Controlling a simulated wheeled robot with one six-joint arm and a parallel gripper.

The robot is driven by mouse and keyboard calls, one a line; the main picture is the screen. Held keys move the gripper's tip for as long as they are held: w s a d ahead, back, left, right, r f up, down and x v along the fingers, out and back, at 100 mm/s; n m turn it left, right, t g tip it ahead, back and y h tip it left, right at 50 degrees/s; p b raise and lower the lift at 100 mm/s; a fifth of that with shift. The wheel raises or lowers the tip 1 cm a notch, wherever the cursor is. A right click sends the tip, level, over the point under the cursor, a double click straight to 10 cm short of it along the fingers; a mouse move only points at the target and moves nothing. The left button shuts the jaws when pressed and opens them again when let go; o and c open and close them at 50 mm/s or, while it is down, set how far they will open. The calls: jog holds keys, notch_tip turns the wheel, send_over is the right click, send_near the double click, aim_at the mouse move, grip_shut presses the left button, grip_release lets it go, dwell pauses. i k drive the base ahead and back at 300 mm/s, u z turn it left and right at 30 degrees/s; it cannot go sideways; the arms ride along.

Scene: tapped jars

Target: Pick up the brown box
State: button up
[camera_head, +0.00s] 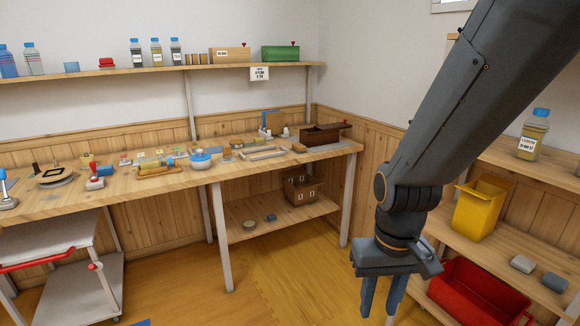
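Several boxes in view are brown or brownish. A dark brown open box (322,137) stands on the right end of the wooden workbench, with a small red knob by its rim. A brown crate-like box (301,190) with small pale labels sits on the shelf under the bench. A lighter tan box (231,54) with a white label is on the wall shelf. My gripper (381,296) points down at the lower right, in front of and apart from all of them.
The workbench (130,199) carries many small items, including a blue-lidded jar (200,160). At right, a shelf unit holds a yellow bin (480,208), a red bin (476,295) and a bottle (533,136). A cart (60,245) stands left. The middle floor is clear.

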aim_at(311, 137)
jog(key=z, duration=0.1)
jog(key=i, duration=1.2)
jog(key=u, duration=0.65)
jog(key=i, duration=1.65)
jog(key=z, duration=0.35)
